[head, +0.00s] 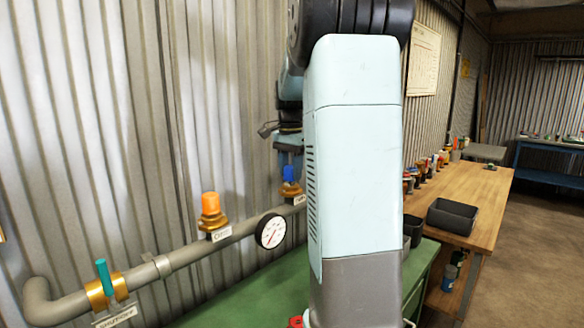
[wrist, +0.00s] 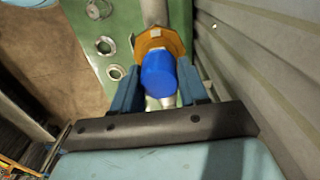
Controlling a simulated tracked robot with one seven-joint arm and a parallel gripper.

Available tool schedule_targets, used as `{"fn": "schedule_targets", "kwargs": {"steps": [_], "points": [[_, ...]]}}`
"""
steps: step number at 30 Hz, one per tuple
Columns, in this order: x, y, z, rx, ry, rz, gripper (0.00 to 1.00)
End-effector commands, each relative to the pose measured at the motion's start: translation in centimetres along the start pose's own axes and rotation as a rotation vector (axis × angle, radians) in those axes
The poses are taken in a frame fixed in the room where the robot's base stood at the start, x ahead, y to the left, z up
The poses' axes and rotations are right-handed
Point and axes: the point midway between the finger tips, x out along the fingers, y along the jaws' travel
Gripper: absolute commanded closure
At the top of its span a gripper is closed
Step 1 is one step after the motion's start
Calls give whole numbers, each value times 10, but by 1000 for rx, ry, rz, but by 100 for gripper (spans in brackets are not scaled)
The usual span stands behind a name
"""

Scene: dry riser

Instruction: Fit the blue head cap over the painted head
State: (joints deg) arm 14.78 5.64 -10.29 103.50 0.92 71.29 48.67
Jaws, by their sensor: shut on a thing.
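The blue head cap (head: 290,173) is upright in my gripper (head: 289,158), in front of the corrugated wall. In the wrist view the blue cap (wrist: 159,74) sits between the two fingers of my gripper (wrist: 161,68), which is shut on it. A brass-coloured head (head: 292,190) on the pipe is directly below the cap in the head view. In the wrist view this orange-brown head (wrist: 160,41) shows just beyond the cap, partly hidden by it. I cannot tell whether cap and head touch. My arm hides part of this area in the head view.
A grey pipe (head: 190,247) runs along the wall with an orange-capped head (head: 211,212), a dial gauge (head: 271,231) and a teal-handled valve (head: 104,278). A green bench (head: 240,300) lies below. A wooden table (head: 460,190) with a dark bin (head: 452,217) stands right.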

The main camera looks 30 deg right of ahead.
Motion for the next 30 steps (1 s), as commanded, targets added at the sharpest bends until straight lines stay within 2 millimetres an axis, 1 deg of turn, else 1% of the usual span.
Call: {"fn": "schedule_targets", "kwargs": {"steps": [10, 11, 20, 27, 30], "points": [[7, 0, 0, 0, 0, 0, 84], [7, 0, 0, 0, 0, 0, 56], [7, 0, 0, 0, 0, 0, 27], [6, 0, 0, 0, 0, 0, 27], [2, 0, 0, 0, 0, -1, 27]]}}
